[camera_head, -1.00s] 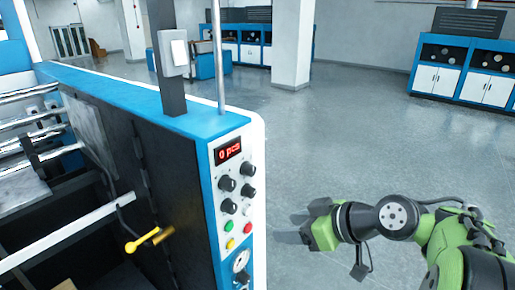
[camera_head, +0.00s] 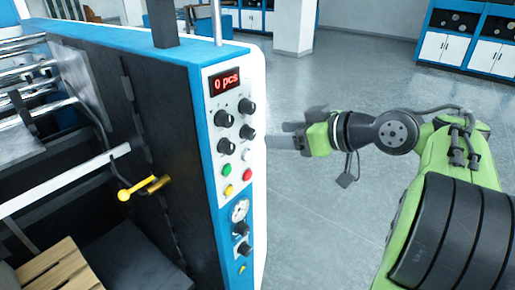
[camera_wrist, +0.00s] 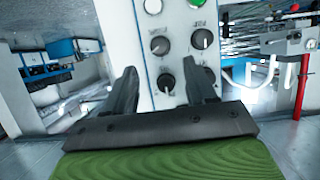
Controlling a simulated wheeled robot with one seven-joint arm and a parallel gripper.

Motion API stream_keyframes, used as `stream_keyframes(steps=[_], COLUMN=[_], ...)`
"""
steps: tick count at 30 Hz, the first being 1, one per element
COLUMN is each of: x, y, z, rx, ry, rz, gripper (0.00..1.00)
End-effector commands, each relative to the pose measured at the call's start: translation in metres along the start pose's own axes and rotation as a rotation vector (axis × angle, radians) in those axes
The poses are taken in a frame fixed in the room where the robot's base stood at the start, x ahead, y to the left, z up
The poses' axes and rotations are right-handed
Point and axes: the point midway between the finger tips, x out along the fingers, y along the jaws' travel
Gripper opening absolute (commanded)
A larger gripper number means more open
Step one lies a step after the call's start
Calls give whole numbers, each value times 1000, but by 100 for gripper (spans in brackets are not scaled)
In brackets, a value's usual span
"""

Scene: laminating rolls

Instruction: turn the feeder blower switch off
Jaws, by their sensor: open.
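The blue-and-white control panel (camera_head: 222,140) stands on the end of the machine in the head view. It carries several black knobs, such as one (camera_head: 225,118) at upper left, plus a green button (camera_head: 227,169), a yellow button (camera_head: 228,190) and a red button (camera_head: 247,174). Two more black knobs (camera_head: 241,229) sit below the gauge. The labels are too small to read, so I cannot tell which control is the feeder blower switch. My gripper (camera_head: 278,136) is open, right of the panel. In the wrist view its open fingers (camera_wrist: 160,68) point toward the panel knobs, with nothing visibly held.
A yellow-handled lever (camera_head: 145,187) sticks out from the machine's dark side plate. A wooden pallet (camera_head: 60,275) lies at lower left. Blue-and-white cabinets (camera_head: 465,40) stand far back. The grey floor right of the panel is clear around my arm.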

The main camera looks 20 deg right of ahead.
Motion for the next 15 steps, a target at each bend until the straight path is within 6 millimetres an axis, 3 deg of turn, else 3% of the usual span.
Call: stream_keyframes(steps=[3, 7, 15], x=[32, 58, 79], y=[-2, -2, 0], z=[2, 0, 0], rx=[0, 0, 0], ry=[-1, -2, -1], rz=[-7, -5, 1], gripper=[56, 56, 56])
